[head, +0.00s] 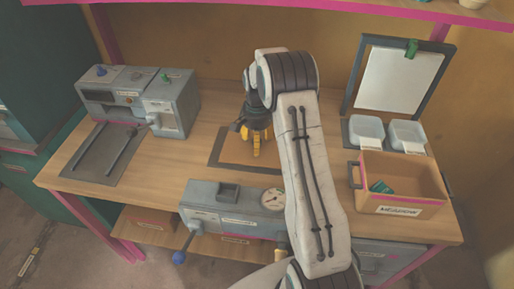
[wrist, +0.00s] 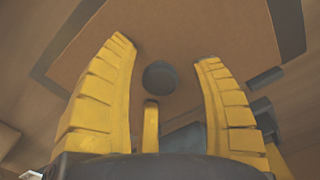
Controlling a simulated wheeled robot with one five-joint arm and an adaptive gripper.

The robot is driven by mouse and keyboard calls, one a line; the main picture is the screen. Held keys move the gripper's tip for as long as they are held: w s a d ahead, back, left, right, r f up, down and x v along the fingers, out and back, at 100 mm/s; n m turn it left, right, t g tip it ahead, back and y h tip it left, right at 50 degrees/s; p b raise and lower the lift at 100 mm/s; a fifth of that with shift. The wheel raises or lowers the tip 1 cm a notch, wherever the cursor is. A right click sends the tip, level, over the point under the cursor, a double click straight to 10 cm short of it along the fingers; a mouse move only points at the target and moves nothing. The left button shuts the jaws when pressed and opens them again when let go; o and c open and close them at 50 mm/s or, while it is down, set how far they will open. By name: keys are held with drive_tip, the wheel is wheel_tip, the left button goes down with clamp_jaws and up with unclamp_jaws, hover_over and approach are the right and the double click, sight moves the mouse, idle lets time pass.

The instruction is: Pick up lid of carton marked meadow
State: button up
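The carton marked MEADOW (head: 405,209) stands open at the right of the bench, with a small green item inside. A flat brown lid (head: 233,150) lies on a dark mat in the middle of the bench, partly hidden by my gripper (head: 256,143). In the wrist view the lid (wrist: 195,35) has a dark round knob (wrist: 160,77). My gripper's yellow fingers (wrist: 164,49) are spread apart, with the knob showing between them and clear space on both sides. I cannot tell how high the fingertips are above the lid.
A grey machine (head: 170,105) stands at the back left beside a dark plate (head: 93,165). A grey unit with a gauge (head: 273,199) is at the front edge. Two clear tubs (head: 366,131) and an upright white board (head: 400,78) stand behind the carton. My arm crosses the middle.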

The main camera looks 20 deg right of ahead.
clamp_jaws()
idle(0.4)
drive_tip(key=shift+r, duration=0.1)
